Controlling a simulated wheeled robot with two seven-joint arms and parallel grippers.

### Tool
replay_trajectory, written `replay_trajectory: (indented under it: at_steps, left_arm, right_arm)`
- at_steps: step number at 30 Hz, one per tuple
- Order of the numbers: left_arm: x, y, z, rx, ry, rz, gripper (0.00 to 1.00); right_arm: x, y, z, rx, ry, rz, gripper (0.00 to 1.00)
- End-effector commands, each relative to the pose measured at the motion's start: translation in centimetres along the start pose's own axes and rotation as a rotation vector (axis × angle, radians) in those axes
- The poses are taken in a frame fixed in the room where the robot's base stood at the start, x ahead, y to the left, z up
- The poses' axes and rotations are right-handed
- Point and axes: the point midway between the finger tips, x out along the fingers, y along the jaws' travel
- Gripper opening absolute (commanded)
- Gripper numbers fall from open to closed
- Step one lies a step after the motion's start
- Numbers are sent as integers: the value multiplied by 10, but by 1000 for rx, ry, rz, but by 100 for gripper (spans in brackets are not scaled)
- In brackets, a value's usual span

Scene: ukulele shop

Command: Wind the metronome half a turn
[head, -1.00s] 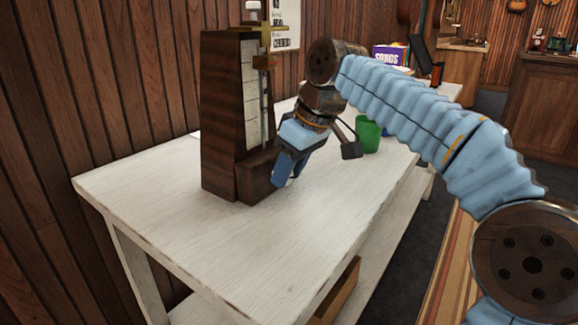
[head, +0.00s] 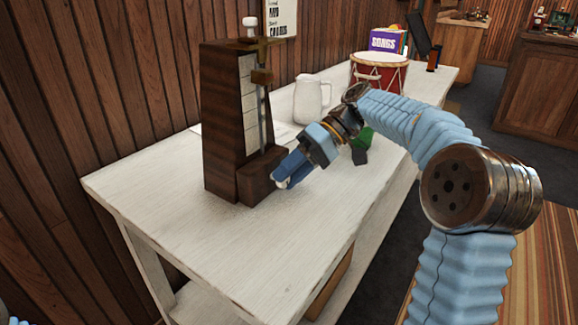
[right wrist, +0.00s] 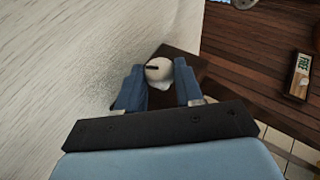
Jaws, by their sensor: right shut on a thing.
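The metronome (head: 221,125) is a tall dark-brown wooden case with a pale scale, a metal rod and a brass-coloured weight. It stands upright on the white table (head: 190,242). My right gripper (head: 282,181) is at its low front block, on the right side. In the right wrist view, the blue fingers of my right gripper (right wrist: 159,84) are shut on a round cream knob (right wrist: 158,68) with a dark mark on its face. The dark metronome block (right wrist: 184,62) shows behind the knob. My left gripper is out of view.
A white pitcher (head: 308,100), a green cup (head: 364,137) partly behind my right wrist, and a red drum (head: 378,74) stand farther back on the table. A purple songs box (head: 386,42) is behind them. The near part of the table is clear.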

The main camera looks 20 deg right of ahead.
Motion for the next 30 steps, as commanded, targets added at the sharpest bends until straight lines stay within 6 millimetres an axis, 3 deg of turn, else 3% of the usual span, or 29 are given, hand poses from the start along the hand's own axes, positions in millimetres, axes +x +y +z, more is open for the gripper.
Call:
replay_trajectory:
  at_steps: [15, 30]
  left_arm:
    - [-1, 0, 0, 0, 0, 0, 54]
    - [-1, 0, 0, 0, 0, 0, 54]
  right_arm:
    - [0, 7, 0, 126, 3, -302, 5]
    - [1, 7, 0, 149, 1, -354, 5]
